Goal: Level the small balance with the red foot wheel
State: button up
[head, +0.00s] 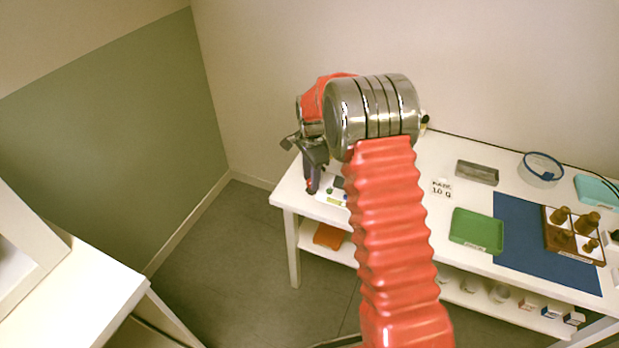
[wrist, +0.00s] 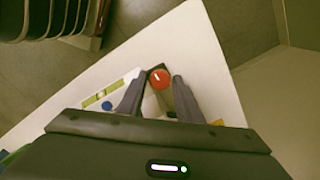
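The small white balance (head: 334,189) stands at the left end of the white table, partly hidden by my gripper (head: 312,187). In the wrist view the balance (wrist: 120,84) shows a yellow-green level strip (wrist: 100,97) and a blue round spot (wrist: 107,105). The red foot wheel (wrist: 160,78), with a white mark on top, is at its corner. My gripper (wrist: 160,76) points down there, its fingers apart on either side of the wheel. Narrow gaps show beside the wheel. I cannot tell how high the tips are. The bubble is too small to read clearly.
On the white table (head: 459,217) are a 10 g card (head: 441,188), a grey block (head: 477,173), a green tray (head: 477,230), a blue mat (head: 518,254), a wooden bottle holder (head: 562,241) and a round clear dish (head: 541,168). An orange item (head: 328,236) lies on the lower shelf.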

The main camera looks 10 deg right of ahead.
jog(key=shift+r, duration=0.1)
notch_tip(320, 180, up, 14)
jog(key=shift+f, duration=0.25)
dwell(0.4)
dwell(0.4)
jog(key=s+r+n+t, duration=0.2)
jog(key=s+r+n, duration=0.2)
jog(key=s, duration=0.8)
jog(key=s+a+r+n+t, duration=0.1)
jog(key=s+r+n, duration=0.3)
jog(key=s, duration=0.8)
jog(key=s+r+n+t, duration=0.2)
jog(key=s+r+n, duration=0.2)
jog(key=s, duration=0.9)
jog(key=shift+a+r+n+t, duration=0.2)
jog(key=shift+r+n+t, duration=0.1)
jog(key=shift+n, duration=1.3)
